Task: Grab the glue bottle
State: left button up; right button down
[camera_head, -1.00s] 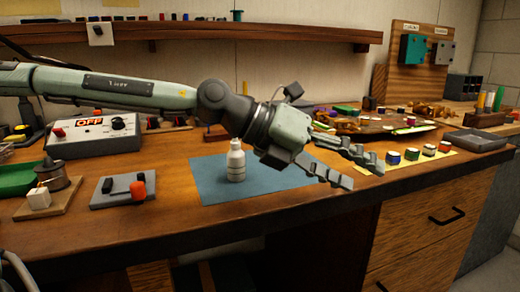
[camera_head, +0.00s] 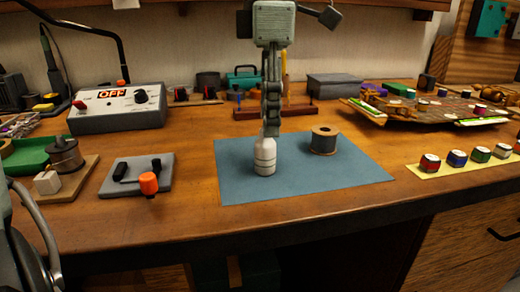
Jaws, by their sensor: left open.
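The white glue bottle (camera_head: 265,160) stands upright on the blue mat (camera_head: 345,181) in the middle of the bench. My left gripper (camera_head: 271,127) points straight down above it, with its fingertips at the bottle's top. The fingers are seen edge-on, one overlapping the other, and the jaws are open. They hide the bottle's nozzle, and I cannot tell whether they touch it. My right gripper is not in view.
A brown spool (camera_head: 324,141) stands on the mat right of the bottle. A grey control box (camera_head: 118,108) reading OFF and a small grey plate (camera_head: 128,182) with an orange knob are on the left. Several small paint pots stand at the right. The mat's front is clear.

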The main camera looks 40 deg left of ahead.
aim_at(266, 141)
pick_arm(q)
jog(key=f, duration=0.6)
jog(key=shift+s+a+f, duration=0.2)
jog(key=shift+s+f, duration=0.1)
jog(key=c, duration=1.1)
jog(key=shift+r, duration=0.1)
jog(key=shift+c, duration=0.2)
